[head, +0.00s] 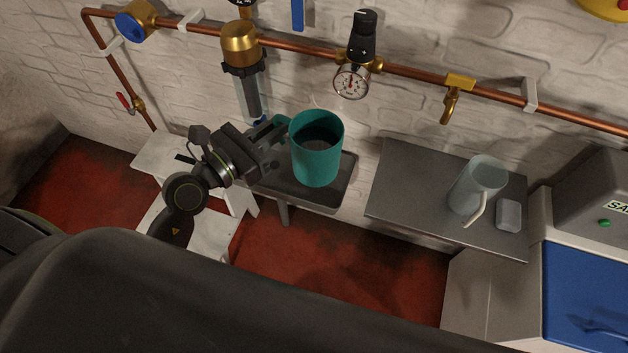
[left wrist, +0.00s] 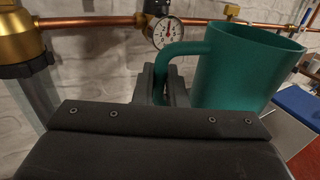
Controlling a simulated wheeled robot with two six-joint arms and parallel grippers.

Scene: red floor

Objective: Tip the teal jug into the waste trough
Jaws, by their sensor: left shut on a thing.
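The teal jug (head: 318,162) is upright in the head view, with dark contents visible inside it. My left gripper (head: 277,132) comes from the left and is shut on the jug's handle. In the left wrist view the jug (left wrist: 245,70) stands to the right of the fingers (left wrist: 165,82), which close around its handle. The dark grey waste trough (head: 338,190) is behind and below the jug, against the wall. The jug hides part of the trough, and I cannot tell the gap between them. My right gripper is not seen.
A grey shelf (head: 400,190) to the right holds a pale translucent jug (head: 470,188) and a small clear block (head: 508,216). Copper pipe (head: 410,72) with a gauge (head: 351,82) and a brass filter (head: 241,45) runs along the wall above. A white stand (head: 160,155) is at left.

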